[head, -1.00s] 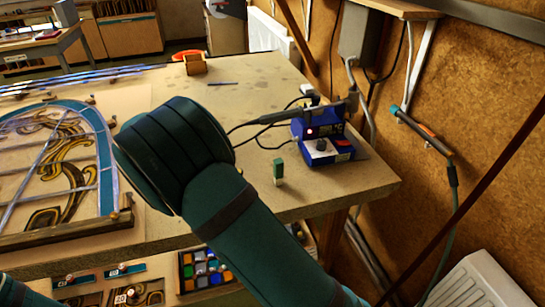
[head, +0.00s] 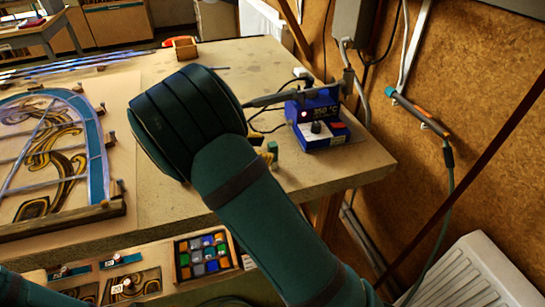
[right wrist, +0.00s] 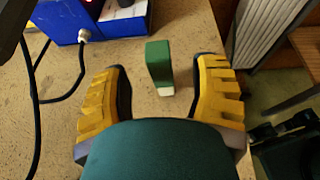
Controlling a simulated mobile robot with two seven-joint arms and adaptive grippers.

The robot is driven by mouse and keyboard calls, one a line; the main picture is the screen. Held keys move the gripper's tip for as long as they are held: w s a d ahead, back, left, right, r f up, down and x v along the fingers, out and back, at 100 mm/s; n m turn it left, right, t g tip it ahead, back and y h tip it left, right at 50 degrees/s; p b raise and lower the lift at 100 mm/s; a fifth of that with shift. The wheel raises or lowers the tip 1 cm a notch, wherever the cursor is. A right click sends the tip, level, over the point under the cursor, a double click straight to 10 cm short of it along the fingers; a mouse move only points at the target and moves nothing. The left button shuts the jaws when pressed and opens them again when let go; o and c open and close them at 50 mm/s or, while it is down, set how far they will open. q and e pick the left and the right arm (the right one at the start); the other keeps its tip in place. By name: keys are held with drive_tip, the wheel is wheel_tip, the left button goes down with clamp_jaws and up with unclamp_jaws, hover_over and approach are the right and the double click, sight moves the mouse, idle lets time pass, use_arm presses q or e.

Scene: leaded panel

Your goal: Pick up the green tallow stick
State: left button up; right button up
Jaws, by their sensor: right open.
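The green tallow stick (right wrist: 159,64) stands upright on the workbench, with a pale lower end. In the head view the stick (head: 272,148) is partly hidden by my right arm and gripper. My right gripper (right wrist: 163,72) is open, with its yellow fingers on either side of the stick in the right wrist view. Gaps show between the stick and both fingers. In the head view only a bit of the right gripper's yellow fingers (head: 258,142) shows past my arm. My left gripper is out of view.
A blue soldering station (head: 318,122) with its iron and cables stands just behind the stick. The bench edge (head: 345,182) is close on the right and front. A leaded panel (head: 60,160) lies at left. A tray of coloured glass (head: 203,255) sits below.

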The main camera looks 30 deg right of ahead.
sight(268, 150)
drive_tip(key=shift+x, duration=1.55)
drive_tip(key=shift+o, duration=0.2)
clamp_jaws()
